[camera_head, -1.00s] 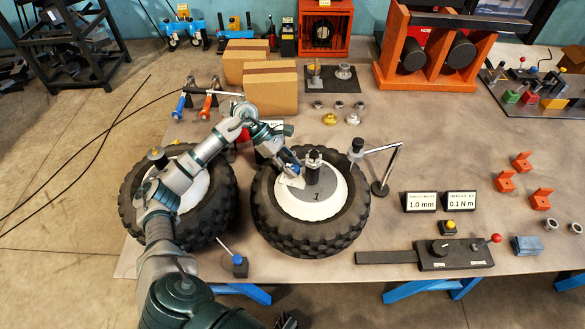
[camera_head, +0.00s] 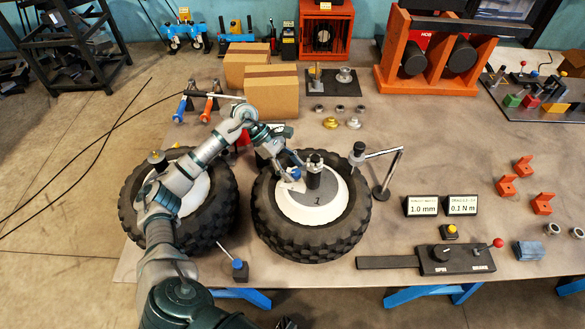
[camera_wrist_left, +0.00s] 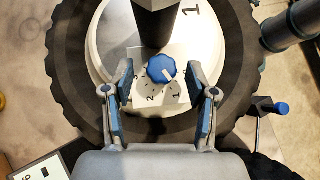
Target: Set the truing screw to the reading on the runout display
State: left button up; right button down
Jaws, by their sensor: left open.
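The truing screw is a blue knob (camera_wrist_left: 161,69) with a white pointer line, on a white plate (camera_wrist_left: 148,101) marked with numbers. In the left wrist view the pointer slants down and right, toward the side of the 1. My left gripper (camera_wrist_left: 162,100) is open, with one finger on each side of the knob and gaps between. In the head view this gripper (camera_head: 291,180) reaches over the hub of the right-hand wheel (camera_head: 312,240), marked 1. The runout display (camera_head: 421,206) reads 1.0 mm. My right gripper is not in view.
A second display (camera_head: 462,205) reads 0.1 N m. A black post (camera_head: 314,176) rises from the hub beside my gripper. A jointed stand (camera_head: 384,175) reaches to the wheel's right side. A control box (camera_head: 458,258) with a red-knobbed lever lies at the front. Another wheel (camera_head: 222,215) lies left.

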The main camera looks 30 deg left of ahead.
pick_arm(q)
jog(key=v, duration=1.1)
jog(key=shift+a, duration=0.25)
jog(key=shift+w, duration=0.1)
